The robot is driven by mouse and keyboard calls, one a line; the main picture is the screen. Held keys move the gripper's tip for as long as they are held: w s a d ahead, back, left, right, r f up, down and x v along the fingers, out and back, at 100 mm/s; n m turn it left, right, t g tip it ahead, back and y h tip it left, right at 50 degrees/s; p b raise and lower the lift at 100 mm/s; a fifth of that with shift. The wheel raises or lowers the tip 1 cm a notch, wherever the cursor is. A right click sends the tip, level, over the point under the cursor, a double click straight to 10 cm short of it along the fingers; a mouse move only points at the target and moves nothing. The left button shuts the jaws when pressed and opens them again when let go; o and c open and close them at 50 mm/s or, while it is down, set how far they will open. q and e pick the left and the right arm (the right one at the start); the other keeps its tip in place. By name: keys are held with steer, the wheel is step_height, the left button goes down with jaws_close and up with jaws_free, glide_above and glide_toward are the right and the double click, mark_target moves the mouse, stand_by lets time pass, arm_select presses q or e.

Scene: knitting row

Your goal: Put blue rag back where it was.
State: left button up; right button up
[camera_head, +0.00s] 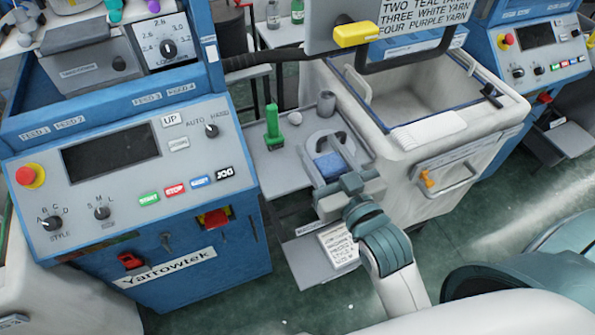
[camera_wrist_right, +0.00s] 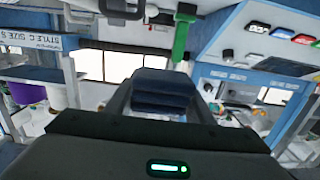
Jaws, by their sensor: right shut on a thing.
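The blue rag (camera_head: 328,166) is a small folded cloth between the fingers of my right gripper (camera_head: 331,158). In the right wrist view the rag (camera_wrist_right: 163,90) shows as a dark blue folded block between the two fingers. My right gripper is shut on it, over the front right part of a grey side table (camera_head: 270,178) between the blue machine and the white bin. I cannot tell whether the rag touches the table. My left gripper is not in view.
The blue control panel (camera_head: 110,155) is left, and the white bin (camera_head: 430,125) right. The table's front left is bare.

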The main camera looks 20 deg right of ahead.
steer(key=shift+w+a+f, duration=0.15)
steer(key=shift+w+f, duration=0.15)
steer(key=shift+w, duration=0.1)
steer(key=w+a+f, duration=0.1)
steer(key=w+f, duration=0.1)
steer(key=w, duration=0.1)
steer(key=w+a+f, duration=0.2)
steer(key=w, duration=0.1)
steer(key=w+a+f+p, duration=0.1)
steer(key=w+a+f, duration=0.1)
steer(key=w, duration=0.1)
steer(key=shift+w+f, duration=0.25)
steer(key=shift+w, duration=0.15)
steer(key=shift+f+p, duration=0.55)
steer(key=shift+f, duration=1.45)
steer(key=shift+f, duration=0.1)
